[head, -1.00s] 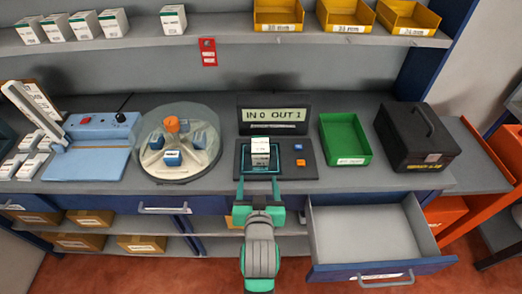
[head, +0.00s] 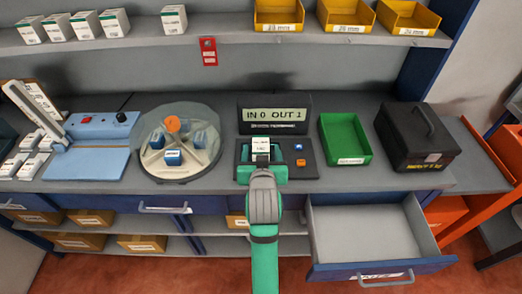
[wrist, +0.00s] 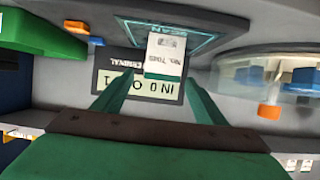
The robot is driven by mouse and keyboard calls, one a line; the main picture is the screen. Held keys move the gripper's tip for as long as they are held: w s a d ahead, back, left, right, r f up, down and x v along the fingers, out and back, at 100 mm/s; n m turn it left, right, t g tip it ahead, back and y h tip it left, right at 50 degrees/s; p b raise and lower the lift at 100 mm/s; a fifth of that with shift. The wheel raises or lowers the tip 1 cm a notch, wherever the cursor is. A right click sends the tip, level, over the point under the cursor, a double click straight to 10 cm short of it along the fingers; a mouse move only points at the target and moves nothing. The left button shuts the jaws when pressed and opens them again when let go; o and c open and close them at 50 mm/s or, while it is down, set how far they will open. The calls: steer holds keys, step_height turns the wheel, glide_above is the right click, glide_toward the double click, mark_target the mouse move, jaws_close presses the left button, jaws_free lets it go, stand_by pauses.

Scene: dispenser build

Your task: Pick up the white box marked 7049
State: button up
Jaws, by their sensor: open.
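The white box (head: 261,147) stands upright on the square scan pad of the terminal (head: 308,172). In the wrist view, which is upside down, the white box (wrist: 163,57) shows small print that seems to read No. 7049. My gripper (head: 261,167) is open, right at the near side of the box in the head view. In the wrist view my gripper (wrist: 160,84) has one finger to each side of the box, with gaps visible. My gripper and wrist hide the front of the pad and the lower part of the box.
The display (head: 275,115) reading IN 0 OUT 1 stands behind the pad. A round carousel (head: 190,172) is to the left, a green bin (head: 345,140) and black case (head: 418,140) to the right. An open drawer (head: 368,235) juts out at front right.

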mark_target(261, 146)
steer(key=x, duration=0.5)
steer(key=shift+a+r, duration=0.1)
steer(key=shift+a, duration=0.05)
steer(key=shift+c, duration=0.6)
steer(key=c, duration=1.3)
steer(key=shift+w+r, duration=0.1)
